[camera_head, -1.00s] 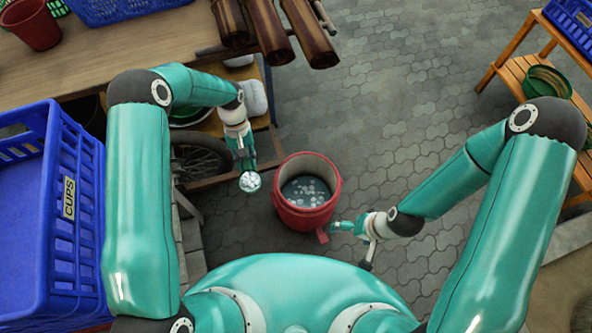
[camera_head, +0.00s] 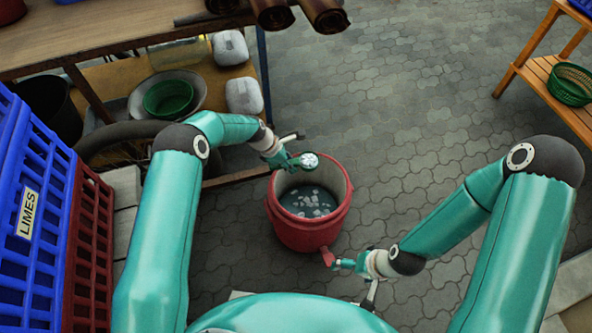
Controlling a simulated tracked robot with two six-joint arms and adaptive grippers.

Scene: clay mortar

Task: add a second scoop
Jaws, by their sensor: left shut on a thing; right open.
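A red cooler-like bucket (camera_head: 312,234) stands on the paving, open at the top, with dark liquid and pale ice-like pieces (camera_head: 312,203) inside. A red spout or tab (camera_head: 328,257) sticks out low at its front. My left gripper (camera_head: 293,162) is shut on a small round scoop (camera_head: 310,161) filled with pale, ice-like pieces. The scoop shows over the bucket's back rim; its height above it is hard to tell. My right gripper (camera_head: 340,263) is open beside the red tab; whether it touches the tab is unclear.
A wooden table (camera_head: 110,38) with a lower shelf stands at the left, holding a green bowl (camera_head: 168,97) and pale blocks. Blue and red crates (camera_head: 90,235) stand near left. A wooden stand (camera_head: 545,82) with a green basket (camera_head: 570,84) is at right. Paving between is clear.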

